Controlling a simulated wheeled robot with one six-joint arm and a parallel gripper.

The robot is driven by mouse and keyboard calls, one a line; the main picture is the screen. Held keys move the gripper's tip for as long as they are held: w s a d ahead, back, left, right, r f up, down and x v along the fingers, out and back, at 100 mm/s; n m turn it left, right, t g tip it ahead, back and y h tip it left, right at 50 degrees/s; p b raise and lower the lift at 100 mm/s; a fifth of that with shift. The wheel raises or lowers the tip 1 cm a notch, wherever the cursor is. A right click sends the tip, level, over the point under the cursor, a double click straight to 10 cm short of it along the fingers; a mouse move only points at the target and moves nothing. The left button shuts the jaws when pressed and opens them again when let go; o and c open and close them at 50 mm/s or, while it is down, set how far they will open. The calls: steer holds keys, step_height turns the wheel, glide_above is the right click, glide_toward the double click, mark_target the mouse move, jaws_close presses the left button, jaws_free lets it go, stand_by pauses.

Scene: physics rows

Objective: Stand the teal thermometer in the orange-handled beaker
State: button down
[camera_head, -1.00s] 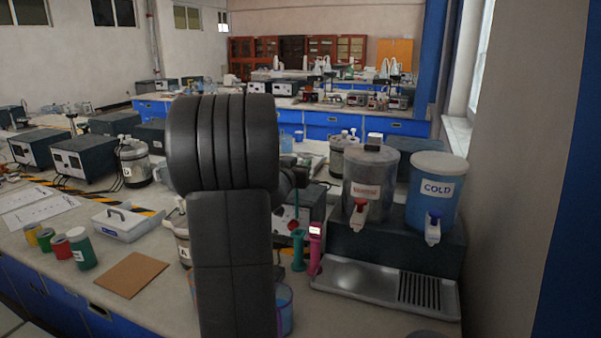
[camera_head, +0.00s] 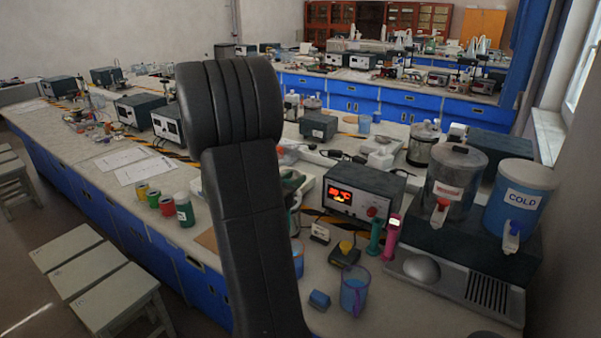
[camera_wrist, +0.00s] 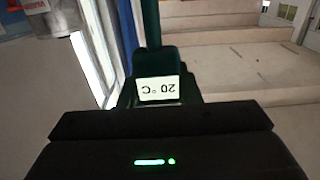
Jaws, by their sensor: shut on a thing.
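In the wrist view my gripper (camera_wrist: 160,112) is shut on a dark teal thermometer (camera_wrist: 158,62) whose label reads 20 °C upside down. The thermometer's far end runs out of the top of the picture. In the head view my black arm hides the gripper and the held thermometer. A teal upright object (camera_head: 376,240) stands on the bench beside a pink one (camera_head: 391,238). A bluish vessel (camera_head: 298,256) is partly hidden behind my arm, and its handle cannot be seen. I cannot make out an orange handle on any beaker.
A beaker with a purple handle (camera_head: 354,293) stands near the bench's front edge, beside a small blue block (camera_head: 319,299). A heater with a red display (camera_head: 352,198) is behind. The COLD dispenser (camera_head: 521,205) stands at right. Stools (camera_head: 115,300) line the front.

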step_height(320, 180, down, 13)
steer(key=b, duration=1)
stand_by(0.6)
steer(key=c, duration=1)
jaws_free()
steer(key=shift+o, duration=0.2)
steer(key=b+v, duration=0.1)
steer(key=v, duration=1.2)
steer(key=shift+s+a+b, duration=0.2)
steer(key=shift+s+b, duration=0.1)
steer(key=shift+w, duration=0.1)
